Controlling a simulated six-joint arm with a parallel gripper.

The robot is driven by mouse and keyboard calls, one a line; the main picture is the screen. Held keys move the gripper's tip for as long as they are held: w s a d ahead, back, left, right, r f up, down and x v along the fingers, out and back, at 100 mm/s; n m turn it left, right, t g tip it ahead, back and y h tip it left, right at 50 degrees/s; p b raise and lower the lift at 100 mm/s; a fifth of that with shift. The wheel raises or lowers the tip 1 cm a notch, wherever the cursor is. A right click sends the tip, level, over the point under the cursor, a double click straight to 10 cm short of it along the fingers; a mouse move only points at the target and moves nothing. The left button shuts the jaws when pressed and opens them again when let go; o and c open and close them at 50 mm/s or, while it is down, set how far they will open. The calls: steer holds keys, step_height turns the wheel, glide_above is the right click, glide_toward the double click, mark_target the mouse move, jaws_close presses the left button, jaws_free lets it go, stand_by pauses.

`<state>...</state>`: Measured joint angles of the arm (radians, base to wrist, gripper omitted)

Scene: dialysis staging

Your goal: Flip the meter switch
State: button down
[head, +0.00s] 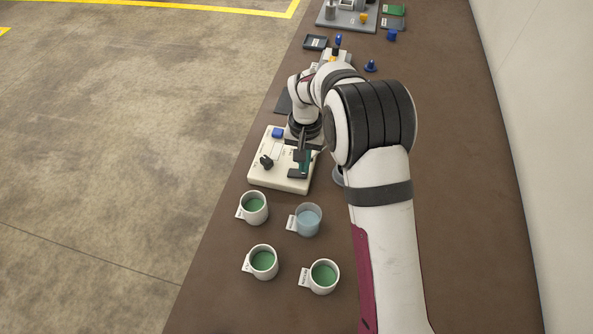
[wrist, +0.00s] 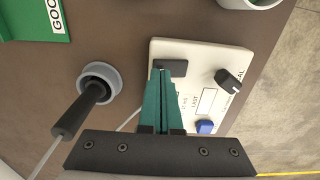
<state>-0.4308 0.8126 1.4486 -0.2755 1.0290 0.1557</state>
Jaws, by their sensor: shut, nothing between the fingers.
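The meter (head: 258,178) is a cream box on the brown bench, with a black knob (head: 266,162) on its left and a blue switch-like block (head: 277,132) at its far end. In the wrist view the meter (wrist: 218,62) also shows its knob (wrist: 229,80), the blue block (wrist: 205,126) and a dark block (wrist: 176,67). I cannot tell which part is the switch. My gripper (wrist: 162,76) has its teal fingers shut and empty over the meter, tips beside the dark block. Contact is unclear. In the head view the gripper (head: 305,161) hides part of the meter.
A dark-handled probe (wrist: 88,100) stands in a grey holder beside the meter. The right bench is clear.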

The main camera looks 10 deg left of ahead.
steer(key=shift+f, duration=0.8)
step_height(320, 180, up, 6)
steer(key=shift+r, duration=0.55)
stand_by(0.4)
steer(key=shift+d+r, duration=0.15)
steer(key=s+d+r+m, duration=0.2)
steer(key=s+d+r, duration=0.8)
steer(key=s+d+m+y, duration=0.1)
steer(key=s+d, duration=0.2)
steer(key=s, duration=0.7)
steer(key=s+d+m, duration=0.2)
steer(key=s+d, duration=0.1)
steer(key=s, duration=0.7)
steer(key=shift+f+m+y, duration=0.2)
steer(key=shift+m+y, duration=0.1)
steer(key=shift+y, duration=0.1)
